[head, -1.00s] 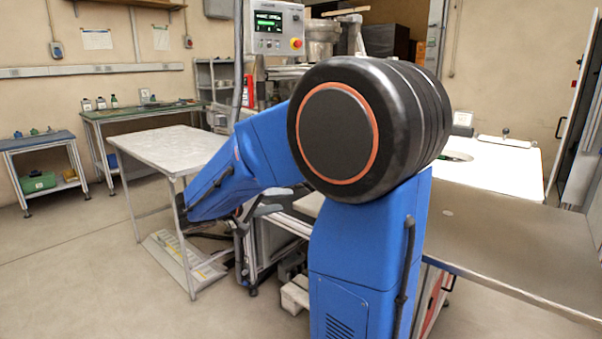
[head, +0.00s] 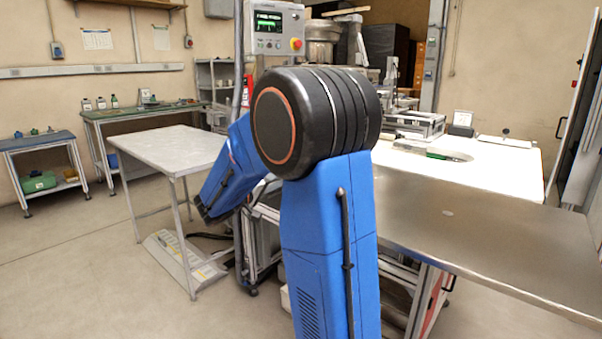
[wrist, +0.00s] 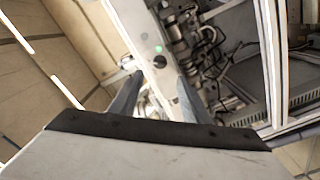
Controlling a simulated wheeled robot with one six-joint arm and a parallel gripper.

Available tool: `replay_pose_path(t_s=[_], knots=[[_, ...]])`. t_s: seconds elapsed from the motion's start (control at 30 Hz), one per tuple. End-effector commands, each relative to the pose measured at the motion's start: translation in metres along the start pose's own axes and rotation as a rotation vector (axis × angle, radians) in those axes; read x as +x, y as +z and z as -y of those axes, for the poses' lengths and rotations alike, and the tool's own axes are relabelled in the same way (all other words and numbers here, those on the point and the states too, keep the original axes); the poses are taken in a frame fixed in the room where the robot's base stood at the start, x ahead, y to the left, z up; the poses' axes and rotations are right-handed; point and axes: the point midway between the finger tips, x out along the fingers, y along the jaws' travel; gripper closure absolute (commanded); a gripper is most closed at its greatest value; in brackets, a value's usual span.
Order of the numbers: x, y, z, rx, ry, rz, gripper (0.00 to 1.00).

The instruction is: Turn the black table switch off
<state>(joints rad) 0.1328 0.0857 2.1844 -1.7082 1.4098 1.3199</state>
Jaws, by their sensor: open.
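In the wrist view, my gripper (wrist: 158,80) is open, with its two grey fingers apart and nothing held between them. Beyond the fingertips is a pale panel strip (wrist: 137,28). It carries a lit green lamp (wrist: 158,48) and, just below it, a small dark round knob (wrist: 160,62), which looks like the black table switch. The knob appears between the fingertips in the picture; I cannot tell its distance or which way it is turned. In the head view, my blue arm reaches down to the left, and I cannot make out the gripper or the switch.
A control box (head: 276,28) with a green display and a red button stands behind my arm. A light table (head: 172,148) is at left, and a metal worktop (head: 470,215) at right. In the wrist view, cables and machine parts (wrist: 205,50) lie right of the panel. Open floor is at left.

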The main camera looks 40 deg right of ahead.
Motion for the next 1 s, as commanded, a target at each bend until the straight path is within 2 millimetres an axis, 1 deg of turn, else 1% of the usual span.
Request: replay_pose_path(t_s=[0.03,0.3,0.53,0.73,1.0], knots=[[0.009,0.001,0.000,0.000,0.002,0.003,0.57],[0.052,0.001,-0.001,0.000,0.002,0.003,0.57],[0.084,0.001,0.000,0.000,0.001,0.003,0.57],[0.097,0.001,0.000,-0.001,0.001,0.001,0.57],[0.099,0.000,0.000,-0.001,0.000,0.000,0.57]])
